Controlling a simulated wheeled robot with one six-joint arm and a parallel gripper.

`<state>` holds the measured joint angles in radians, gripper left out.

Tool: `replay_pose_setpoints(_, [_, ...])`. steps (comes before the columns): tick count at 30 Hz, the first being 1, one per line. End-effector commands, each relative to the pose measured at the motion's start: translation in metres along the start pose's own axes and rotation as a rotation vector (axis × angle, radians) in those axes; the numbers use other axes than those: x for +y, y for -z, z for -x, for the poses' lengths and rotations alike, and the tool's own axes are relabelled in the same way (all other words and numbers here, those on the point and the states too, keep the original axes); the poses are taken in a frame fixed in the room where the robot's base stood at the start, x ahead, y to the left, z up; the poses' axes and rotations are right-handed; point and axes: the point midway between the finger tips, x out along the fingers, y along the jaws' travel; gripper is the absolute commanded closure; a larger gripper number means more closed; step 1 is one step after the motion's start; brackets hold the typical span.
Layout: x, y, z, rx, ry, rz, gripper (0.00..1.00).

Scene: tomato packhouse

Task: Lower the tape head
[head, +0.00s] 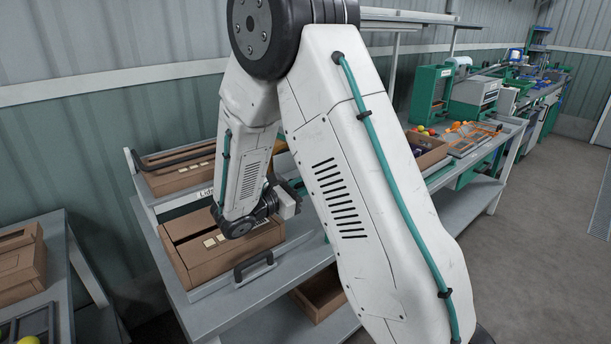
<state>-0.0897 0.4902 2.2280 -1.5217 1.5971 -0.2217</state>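I cannot pick out a tape head for certain. My arm fills the middle of the head view and hides part of the bench. My gripper (290,204) shows only in part beside the arm's wrist, close to the right end of a brown cardboard box (192,262). I cannot see its fingertips or whether it holds anything. The box sits on the near bench with pale squares on its top. A black handle (252,267) stands at the box's front right. A green upright frame (428,92) stands farther back on the bench line, apart from my gripper.
A labelled tray (143,190) behind the box holds more brown cardboard under a black bar. An open carton (428,160) and orange-edged racks (470,143) lie to the right. Another carton (20,264) sits on the left bench. The floor (530,240) at right is clear.

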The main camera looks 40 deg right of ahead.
Motion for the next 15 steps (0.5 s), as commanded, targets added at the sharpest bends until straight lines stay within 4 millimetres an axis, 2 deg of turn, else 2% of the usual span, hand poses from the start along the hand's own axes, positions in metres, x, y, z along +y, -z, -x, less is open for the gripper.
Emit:
replay_pose_setpoints(8, [-0.0029, 0.0057, 0.0008, 0.009, 0.0, 0.01, 1.0])
replay_pose_setpoints(9, [-0.0029, 0.0058, 0.0008, 0.008, 0.0, 0.01, 0.73])
replay_pose_setpoints(10, [-0.0028, 0.0058, 0.0008, 0.008, 0.0, 0.01, 0.64])
replay_pose_setpoints(15, [-0.0024, 0.0044, 0.0, 0.006, 0.001, 0.008, 0.62])
